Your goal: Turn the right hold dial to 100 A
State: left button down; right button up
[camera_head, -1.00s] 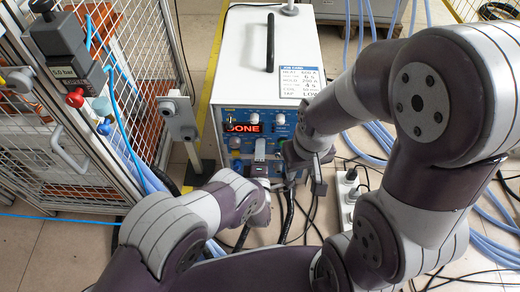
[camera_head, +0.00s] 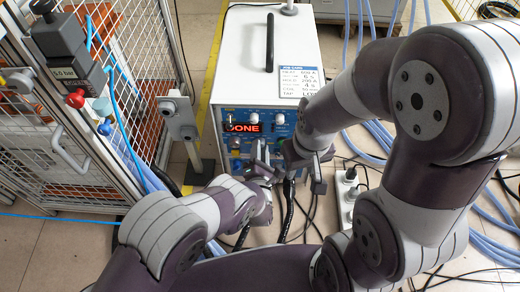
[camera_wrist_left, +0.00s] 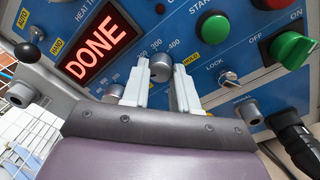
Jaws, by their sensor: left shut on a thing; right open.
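The heater's blue front panel (camera_head: 272,118) faces me, with a lit red DONE display (camera_head: 243,128). In the left wrist view, a grey round dial (camera_wrist_left: 161,67) sits between the two pale fingertips of my left gripper (camera_wrist_left: 161,76). My gripper is shut on it. I cannot read the dial's pointer. In the head view my left gripper (camera_head: 261,154) is at the panel's lower part. My right gripper (camera_head: 305,171) is open and empty beside it on the right.
A second grey dial (camera_wrist_left: 113,92) is close left of my fingers. A green button (camera_wrist_left: 213,27), a green switch knob (camera_wrist_left: 290,48) and a lock key switch (camera_wrist_left: 228,78) are to the right. A power strip (camera_head: 347,190) and cables lie on the floor.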

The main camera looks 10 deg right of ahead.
dwell(0.3)
pick_arm(q)
jog(key=c, duration=0.9)
grip_release()
jog(key=shift+o, duration=0.2)
